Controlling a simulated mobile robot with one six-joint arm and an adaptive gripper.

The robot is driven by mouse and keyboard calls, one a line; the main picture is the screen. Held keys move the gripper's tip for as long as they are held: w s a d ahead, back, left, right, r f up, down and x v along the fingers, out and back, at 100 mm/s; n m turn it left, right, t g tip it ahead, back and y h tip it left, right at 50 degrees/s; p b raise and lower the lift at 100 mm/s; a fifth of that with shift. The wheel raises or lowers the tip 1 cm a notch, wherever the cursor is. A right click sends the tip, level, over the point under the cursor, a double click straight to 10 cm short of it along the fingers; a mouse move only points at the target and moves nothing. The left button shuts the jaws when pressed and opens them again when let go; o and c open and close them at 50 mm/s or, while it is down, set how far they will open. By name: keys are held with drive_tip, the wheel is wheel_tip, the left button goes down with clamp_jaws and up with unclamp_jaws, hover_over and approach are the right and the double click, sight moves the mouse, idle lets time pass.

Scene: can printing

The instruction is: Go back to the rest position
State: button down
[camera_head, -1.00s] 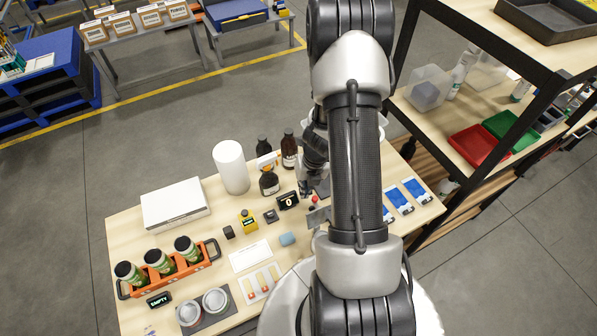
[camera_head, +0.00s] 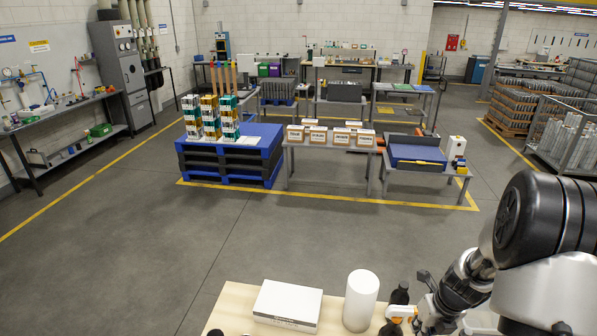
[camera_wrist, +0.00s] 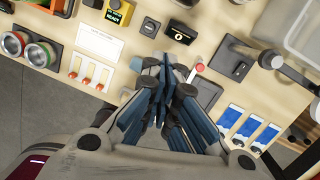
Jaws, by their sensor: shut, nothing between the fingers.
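My gripper (camera_wrist: 163,92) is shut and empty in the wrist view, its dark fingers together above the wooden worktable (camera_wrist: 135,100). Two round cans (camera_wrist: 40,54) sit on a dark mat at upper left. Blue-and-white packets (camera_wrist: 247,130) lie at lower right. In the head view my arm fills the lower right corner, and the gripper's fingertips do not show there.
In the head view a white box (camera_head: 287,305), a white cylinder (camera_head: 360,300) and a dark bottle (camera_head: 399,295) stand on the worktable near my arm. A small black display (camera_wrist: 182,32) is in the wrist view. Open grey floor (camera_head: 130,230) lies beyond the table.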

drive_tip(key=s+a+r+n+t+b, duration=0.1)
drive_tip(key=s+a+r+n+b, duration=0.15)
drive_tip(key=a+n+b, duration=0.55)
drive_tip(key=s+a+r+n+b, duration=0.25)
drive_tip(key=a+n+b, duration=0.25)
drive_tip(key=n, duration=0.5)
drive_tip(key=s+a+f+n+b, duration=0.3)
drive_tip(key=s+n+b, duration=0.3)
drive_tip(key=n, duration=0.3)
drive_tip(key=s+a+f+n+t+h+b, duration=0.1)
drive_tip(key=s+a+f+n+b, duration=0.2)
drive_tip(key=s+n+b, duration=0.3)
drive_tip(key=s+n, duration=0.3)
drive_tip(key=shift+s+a+t+b, duration=0.15)
drive_tip(key=shift+a+t+b, duration=0.15)
drive_tip(key=shift+a+b, duration=0.1)
